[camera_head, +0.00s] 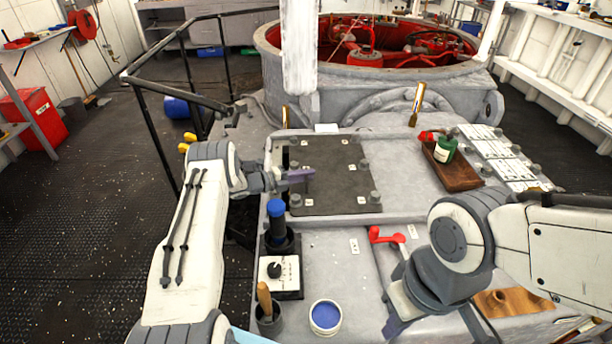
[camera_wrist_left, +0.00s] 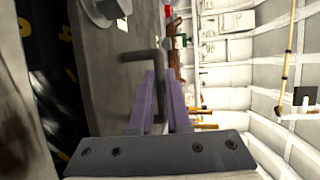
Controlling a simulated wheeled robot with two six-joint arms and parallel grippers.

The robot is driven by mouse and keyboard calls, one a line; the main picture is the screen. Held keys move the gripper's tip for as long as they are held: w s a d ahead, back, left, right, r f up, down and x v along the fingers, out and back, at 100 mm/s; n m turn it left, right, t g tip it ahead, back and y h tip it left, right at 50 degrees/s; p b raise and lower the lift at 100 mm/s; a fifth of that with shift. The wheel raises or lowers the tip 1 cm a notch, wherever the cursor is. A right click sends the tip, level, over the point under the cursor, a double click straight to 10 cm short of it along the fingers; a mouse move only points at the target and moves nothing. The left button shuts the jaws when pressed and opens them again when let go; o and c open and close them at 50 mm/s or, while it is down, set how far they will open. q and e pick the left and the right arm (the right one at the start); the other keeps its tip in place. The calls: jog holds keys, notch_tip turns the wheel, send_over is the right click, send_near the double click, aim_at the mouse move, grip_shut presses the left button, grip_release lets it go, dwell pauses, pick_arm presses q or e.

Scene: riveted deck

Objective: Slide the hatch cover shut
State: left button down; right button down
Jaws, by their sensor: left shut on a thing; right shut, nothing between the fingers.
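The hatch cover, a dark grey plate (camera_head: 335,165), lies on the grey deck housing in the head view, with knobs around it. My left gripper (camera_head: 308,174) has its purple fingers over the plate's left part. In the left wrist view, a dark bar-like handle (camera_wrist_left: 138,56) stands at the purple fingertips of the left gripper (camera_wrist_left: 162,76), which are shut on it. How the handle joins the plate is hidden. My right gripper (camera_head: 393,327) is low in the head view, shut and empty, away from the plate; its fingers are mostly hidden by its wrist.
A black stand with a blue knob (camera_head: 276,208), a dial box (camera_head: 280,275) and a blue-filled tub (camera_head: 325,316) are in front. A red crank (camera_head: 385,236) stands near my right arm. A brown tray (camera_head: 452,172) holds a green bottle (camera_head: 445,150). A railing (camera_head: 155,130) is left.

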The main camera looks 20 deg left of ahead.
dwell(0.9)
pick_arm(q)
jog(key=shift+s+a+f, duration=0.1)
jog(key=shift+a, duration=0.3)
jog(key=s+a+b, duration=0.2)
jog(key=a+b, duration=0.1)
jog(key=a, duration=0.3)
jog(key=shift+s, duration=0.2)
jog(key=shift+a, duration=0.1)
jog(key=c, duration=0.9)
grip_release()
jog(key=shift+a, duration=0.1)
jog(key=shift+s, duration=0.1)
jog(key=v, duration=0.5)
jog(key=b+v, duration=0.1)
jog(key=v, duration=0.4)
jog(key=shift+r+b, duration=0.25)
jog(key=shift+b, duration=0.05)
